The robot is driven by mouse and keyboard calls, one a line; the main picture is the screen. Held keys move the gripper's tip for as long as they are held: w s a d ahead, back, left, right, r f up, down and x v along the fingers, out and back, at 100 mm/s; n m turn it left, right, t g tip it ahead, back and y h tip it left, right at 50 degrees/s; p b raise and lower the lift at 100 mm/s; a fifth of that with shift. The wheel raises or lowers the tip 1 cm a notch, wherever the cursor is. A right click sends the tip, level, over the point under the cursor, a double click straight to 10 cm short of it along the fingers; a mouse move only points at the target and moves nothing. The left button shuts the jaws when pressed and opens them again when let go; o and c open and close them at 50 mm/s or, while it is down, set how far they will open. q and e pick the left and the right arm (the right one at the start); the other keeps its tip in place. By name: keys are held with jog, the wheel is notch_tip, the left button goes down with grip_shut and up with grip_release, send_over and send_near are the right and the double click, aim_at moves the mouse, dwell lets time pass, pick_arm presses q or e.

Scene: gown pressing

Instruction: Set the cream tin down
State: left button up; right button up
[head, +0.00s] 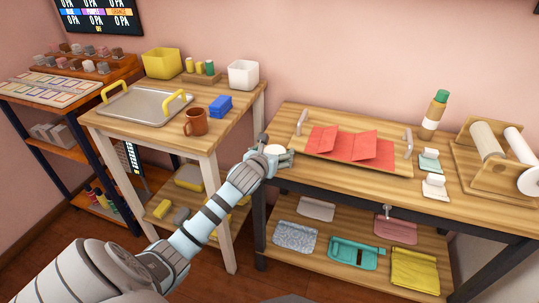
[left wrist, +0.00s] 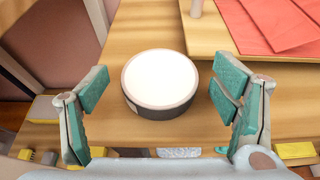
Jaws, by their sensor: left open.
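The cream tin (left wrist: 160,82) is a round, low tin with a white top and a dark side. In the left wrist view it rests on the wooden table near its front edge, between the spread fingers of my left gripper (left wrist: 157,105), with a gap on both sides. In the head view the tin (head: 276,149) is partly hidden by my left gripper (head: 279,159) at the left corner of the right-hand table (head: 290,119). My left gripper is open and holds nothing. My right gripper is not in view.
A wooden board (head: 308,148) with red folded cloth (head: 345,146) lies right behind the tin. A green-capped bottle (head: 434,115), small white-topped items and a roller stand (head: 470,170) are farther right. The left table (head: 152,124) holds a metal tray (head: 140,104) and a brown mug (head: 195,122).

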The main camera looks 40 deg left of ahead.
pick_arm(q)
jog(key=p+v, duration=0.4)
jog(key=v, duration=0.8)
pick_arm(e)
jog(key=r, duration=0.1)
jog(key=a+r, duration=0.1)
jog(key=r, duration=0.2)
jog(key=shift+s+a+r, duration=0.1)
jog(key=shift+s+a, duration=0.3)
